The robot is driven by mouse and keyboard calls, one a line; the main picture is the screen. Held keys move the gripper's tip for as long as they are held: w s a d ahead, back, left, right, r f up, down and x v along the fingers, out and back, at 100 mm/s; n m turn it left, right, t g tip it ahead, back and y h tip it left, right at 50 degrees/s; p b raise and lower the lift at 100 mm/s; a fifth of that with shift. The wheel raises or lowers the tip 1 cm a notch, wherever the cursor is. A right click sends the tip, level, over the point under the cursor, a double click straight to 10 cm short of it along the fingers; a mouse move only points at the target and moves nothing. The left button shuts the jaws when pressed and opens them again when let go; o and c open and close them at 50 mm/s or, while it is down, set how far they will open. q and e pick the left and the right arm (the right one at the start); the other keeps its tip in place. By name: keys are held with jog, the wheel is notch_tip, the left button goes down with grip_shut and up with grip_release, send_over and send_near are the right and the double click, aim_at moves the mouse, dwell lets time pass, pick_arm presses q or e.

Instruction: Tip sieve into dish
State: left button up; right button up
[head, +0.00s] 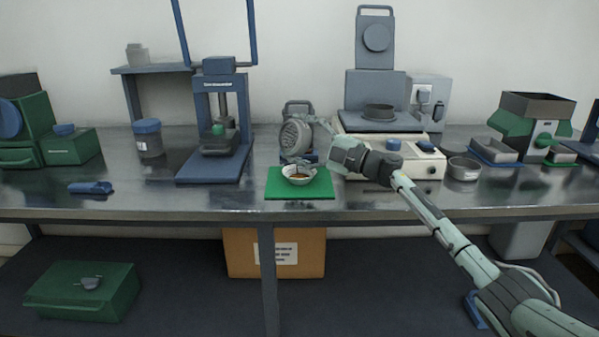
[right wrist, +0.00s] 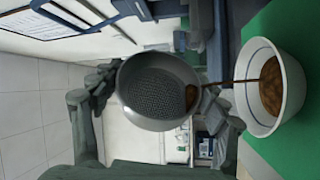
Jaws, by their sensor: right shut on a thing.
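A round grey sieve (head: 295,138) is tipped up on its side above a white dish (head: 299,172). My right gripper (head: 320,143) is shut on the sieve from the right. In the right wrist view the sieve (right wrist: 160,88) sits between the two fingers, its mesh floor showing. A little brown material is at its lower rim, and a thin brown stream runs from there into the dish (right wrist: 290,92). Brown material lies in the dish. The dish stands upright on a green mat (head: 272,192). My left gripper is not in view.
A white-based instrument with a dark grey pan (head: 379,112) stands right of the mat, with a small grey bowl (head: 463,168) beside it. A blue press (head: 215,168) stands to the left. The metal bench (head: 150,200) is clear in front of the press.

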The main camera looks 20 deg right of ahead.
jog(key=shift+s+d+r+p, duration=0.1)
jog(key=shift+s+d+p, duration=0.2)
jog(key=shift+s+p, duration=0.5)
jog(key=shift+s+d, duration=0.2)
jog(key=shift+s, duration=0.05)
jog(key=shift+a, duration=0.1)
jog(key=shift+w, duration=0.15)
jog(key=shift+w, duration=0.1)
